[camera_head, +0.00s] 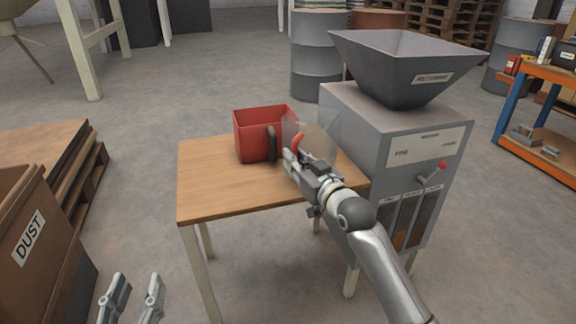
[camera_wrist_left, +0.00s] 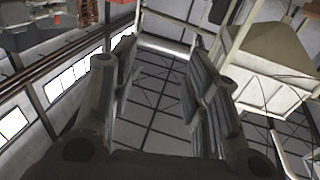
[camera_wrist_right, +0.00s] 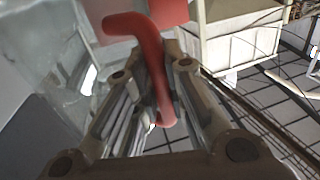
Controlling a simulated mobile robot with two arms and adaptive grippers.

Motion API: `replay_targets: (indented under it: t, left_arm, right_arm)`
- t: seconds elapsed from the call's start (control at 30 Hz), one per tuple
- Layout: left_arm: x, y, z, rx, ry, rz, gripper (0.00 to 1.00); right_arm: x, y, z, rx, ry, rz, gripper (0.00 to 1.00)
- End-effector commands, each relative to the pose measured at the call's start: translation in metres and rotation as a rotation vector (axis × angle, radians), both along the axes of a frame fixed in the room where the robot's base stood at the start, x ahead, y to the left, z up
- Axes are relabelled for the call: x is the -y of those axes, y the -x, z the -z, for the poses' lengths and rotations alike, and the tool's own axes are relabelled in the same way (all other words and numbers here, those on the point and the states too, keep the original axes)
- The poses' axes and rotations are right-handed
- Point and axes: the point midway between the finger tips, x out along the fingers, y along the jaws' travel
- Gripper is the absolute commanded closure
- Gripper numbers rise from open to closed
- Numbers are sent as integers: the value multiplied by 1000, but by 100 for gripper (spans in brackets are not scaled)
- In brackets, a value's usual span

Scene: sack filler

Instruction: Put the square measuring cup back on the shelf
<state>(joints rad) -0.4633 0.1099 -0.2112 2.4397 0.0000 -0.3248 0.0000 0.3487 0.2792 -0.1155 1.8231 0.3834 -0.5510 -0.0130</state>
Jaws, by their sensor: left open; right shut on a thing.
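A clear, see-through cup (camera_head: 322,137) with a red handle (camera_head: 299,143) is at the right part of the wooden table (camera_head: 213,193). My right gripper (camera_head: 291,160) is shut on the red handle, which shows between its fingers in the right wrist view (camera_wrist_right: 153,70). I cannot tell whether the cup touches the tabletop. A red square container (camera_head: 253,136) with a dark handle stands on the table just left of it. My left gripper (camera_head: 133,284) is open and empty, low at the bottom left. The orange shelf (camera_head: 548,158) with blue posts is at the far right.
A grey machine (camera_head: 357,122) with a large hopper (camera_head: 395,75) stands right of the table, between it and the shelf. A box marked DUST (camera_head: 45,255) is at the left. Boxes and small items sit on the shelf. The front left of the tabletop is clear.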

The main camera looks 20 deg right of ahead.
Motion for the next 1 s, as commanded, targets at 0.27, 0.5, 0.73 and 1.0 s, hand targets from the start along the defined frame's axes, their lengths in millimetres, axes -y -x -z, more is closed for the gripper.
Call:
replay_targets:
  t: [0.27,0.5,0.73,1.0]
  left_arm:
    - [3,2,-25,145,39,9,56]
    - [6,13,-61,342,93,21,56]
    - [6,18,-72,397,108,24,56]
    - [6,18,-72,397,108,24,56]
  right_arm:
    - [-4,-17,9,2,-3,0,100]
    - [-7,-31,22,2,0,0,100]
    - [-8,-34,24,3,-1,0,100]
    - [-8,-33,26,2,0,0,100]
